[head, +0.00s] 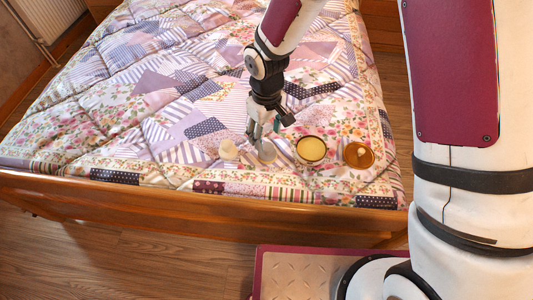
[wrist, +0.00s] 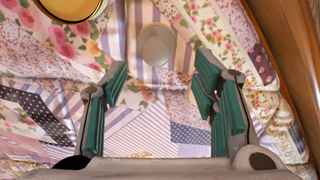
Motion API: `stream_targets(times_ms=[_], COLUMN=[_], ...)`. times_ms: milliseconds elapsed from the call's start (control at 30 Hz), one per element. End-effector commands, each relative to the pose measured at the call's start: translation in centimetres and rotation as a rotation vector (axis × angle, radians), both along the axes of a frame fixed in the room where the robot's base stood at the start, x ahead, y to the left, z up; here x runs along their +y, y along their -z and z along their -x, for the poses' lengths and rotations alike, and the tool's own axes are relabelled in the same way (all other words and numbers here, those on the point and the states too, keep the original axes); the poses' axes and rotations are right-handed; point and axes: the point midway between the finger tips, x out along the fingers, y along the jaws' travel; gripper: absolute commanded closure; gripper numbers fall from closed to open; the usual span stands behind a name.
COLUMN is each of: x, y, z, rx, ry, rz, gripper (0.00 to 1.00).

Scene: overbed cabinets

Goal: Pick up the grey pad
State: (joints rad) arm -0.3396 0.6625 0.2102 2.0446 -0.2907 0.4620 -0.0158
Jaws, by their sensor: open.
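A round, light grey thing, which I take to be the grey pad (head: 267,152), lies on the patchwork quilt near the bed's front edge. In the wrist view the grey pad (wrist: 157,46) lies ahead of the gap between my fingertips, near the top middle. My gripper (head: 259,136) points down right beside the pad in the head view and partly overlaps it. In the wrist view my gripper (wrist: 160,85) is open, its green finger pads wide apart with only quilt between them. I cannot tell its exact height above the quilt.
A dark-rimmed bowl with a yellow inside (head: 310,149) stands close to the right of the pad. An orange-brown round dish (head: 358,155) is farther right. A small whitish object (head: 228,150) stands to the left. The wooden bed rail (head: 200,198) runs along the front.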

Motion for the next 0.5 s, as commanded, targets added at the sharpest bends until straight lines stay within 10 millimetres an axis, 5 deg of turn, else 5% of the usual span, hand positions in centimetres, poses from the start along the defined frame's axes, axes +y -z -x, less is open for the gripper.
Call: stream_targets(times_ms=[500], x=[-0.1], y=[4.9], z=[-0.2], rx=[0.001], ry=[0.000], rz=[0.001], gripper=[0.46])
